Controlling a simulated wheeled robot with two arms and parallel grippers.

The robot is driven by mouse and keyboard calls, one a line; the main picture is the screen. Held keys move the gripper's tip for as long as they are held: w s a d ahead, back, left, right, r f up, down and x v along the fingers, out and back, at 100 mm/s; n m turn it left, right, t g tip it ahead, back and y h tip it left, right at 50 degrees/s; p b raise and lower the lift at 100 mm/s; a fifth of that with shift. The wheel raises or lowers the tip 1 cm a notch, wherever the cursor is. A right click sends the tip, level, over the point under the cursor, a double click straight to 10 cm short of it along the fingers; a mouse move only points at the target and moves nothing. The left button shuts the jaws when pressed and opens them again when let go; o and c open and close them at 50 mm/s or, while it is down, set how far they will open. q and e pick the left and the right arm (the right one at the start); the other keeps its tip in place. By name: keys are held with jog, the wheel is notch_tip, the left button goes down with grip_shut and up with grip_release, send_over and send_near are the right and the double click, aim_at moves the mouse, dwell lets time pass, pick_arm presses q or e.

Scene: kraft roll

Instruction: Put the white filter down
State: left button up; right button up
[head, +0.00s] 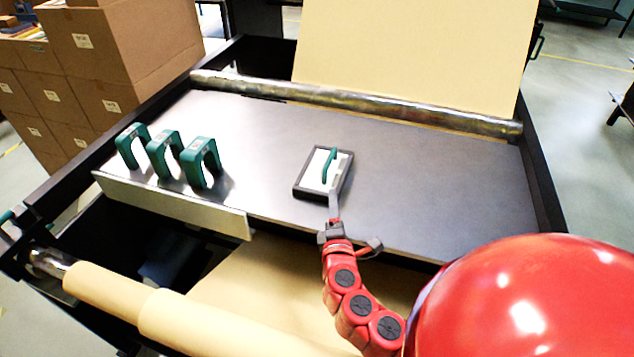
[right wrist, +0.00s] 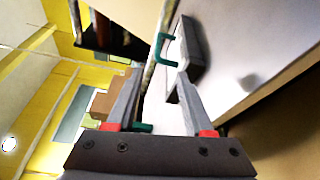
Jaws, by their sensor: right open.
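The white filter (head: 314,168) is a flat white panel with a green handle (head: 329,166). It lies within a dark grey rectangular frame (head: 310,194) on the grey table top. My right gripper (head: 335,194) is open at the near edge of the frame, its fingers pointing towards the filter. In the right wrist view the gripper (right wrist: 158,75) has its two fingers spread with nothing held between them. The green handle (right wrist: 162,48) and dark frame (right wrist: 192,45) show beyond the fingertips. My left gripper is not in view.
Several green handles (head: 201,160) stand in a row on the left of the table. A metal roller (head: 350,100) runs along the back, with kraft paper (head: 410,50) behind it. A kraft roll (head: 190,315) lies at the front left. The table right of the filter is clear.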

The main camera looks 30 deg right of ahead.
jog(key=shift+b+x, duration=0.4)
jog(key=shift+x, duration=0.45)
jog(key=p, duration=0.2)
send_near(331, 160)
jog(key=x, duration=0.3)
jog(key=shift+w+d+f, duration=0.2)
jog(key=shift+w+f, duration=0.15)
jog(key=shift+w+d+f, duration=0.15)
jog(key=shift+w+d, duration=0.1)
jog(key=shift+w, duration=0.1)
jog(key=shift+w+d+r+p, duration=0.2)
jog(key=shift+w+p, duration=0.2)
jog(key=p+x, duration=0.1)
jog(key=x, duration=0.2)
jog(key=shift+d+r, duration=0.1)
jog(key=shift+w+d, duration=0.25)
jog(key=shift+w, duration=0.3)
grip_shut()
